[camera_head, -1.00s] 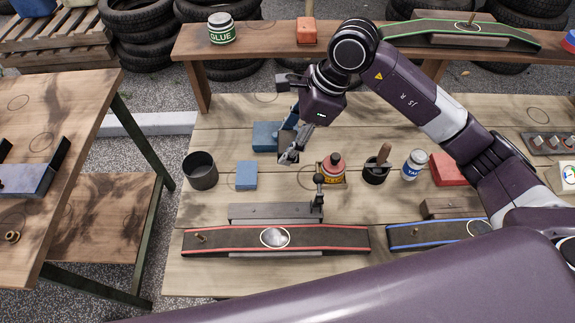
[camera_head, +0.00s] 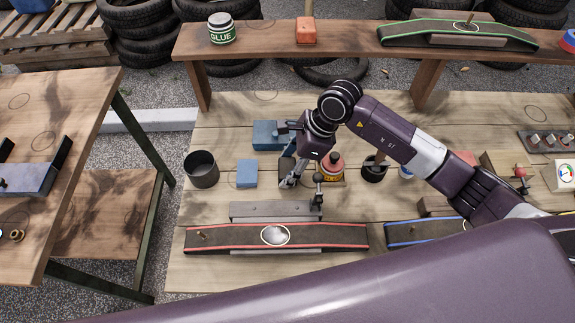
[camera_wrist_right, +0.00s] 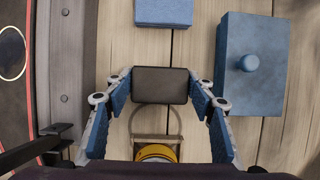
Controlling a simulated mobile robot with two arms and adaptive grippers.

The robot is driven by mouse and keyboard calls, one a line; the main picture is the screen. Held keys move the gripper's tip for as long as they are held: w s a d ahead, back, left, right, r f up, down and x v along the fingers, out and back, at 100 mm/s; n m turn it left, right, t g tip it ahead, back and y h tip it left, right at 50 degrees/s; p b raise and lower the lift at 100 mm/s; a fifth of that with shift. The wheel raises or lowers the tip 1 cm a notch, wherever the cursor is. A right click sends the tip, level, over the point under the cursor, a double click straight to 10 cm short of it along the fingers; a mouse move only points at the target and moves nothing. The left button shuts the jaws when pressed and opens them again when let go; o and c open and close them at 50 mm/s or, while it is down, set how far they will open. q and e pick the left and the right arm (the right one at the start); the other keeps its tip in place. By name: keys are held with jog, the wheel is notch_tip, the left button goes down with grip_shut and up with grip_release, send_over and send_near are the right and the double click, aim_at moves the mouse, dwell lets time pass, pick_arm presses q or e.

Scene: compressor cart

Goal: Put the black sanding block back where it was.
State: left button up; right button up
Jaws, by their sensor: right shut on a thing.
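The black sanding block (camera_head: 287,168) is held in my right gripper (camera_head: 291,180) over the wooden bench, left of the red and yellow can. In the right wrist view the black block (camera_wrist_right: 160,85) sits between the two blue-padded fingers of my right gripper (camera_wrist_right: 160,90), which are shut on its sides. I cannot tell whether it touches the bench. A blue block (camera_head: 247,173) lies to its left, with bare wood between; it also shows in the wrist view (camera_wrist_right: 163,12). My left gripper is not in view.
The red and yellow can (camera_head: 332,168) stands close right of the gripper. A blue box with a knob (camera_wrist_right: 252,65) lies behind. A grey metal bar (camera_head: 268,211) and a red-edged belt (camera_head: 276,236) lie in front. A dark tin (camera_head: 201,169) stands left.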

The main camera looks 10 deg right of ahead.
jog(key=shift+f, duration=0.1)
jog(key=o, duration=1)
jog(key=shift+r, duration=0.25)
jog(key=b+v, duration=0.2)
jog(key=v, duration=1)
jog(key=shift+d+f, duration=0.1)
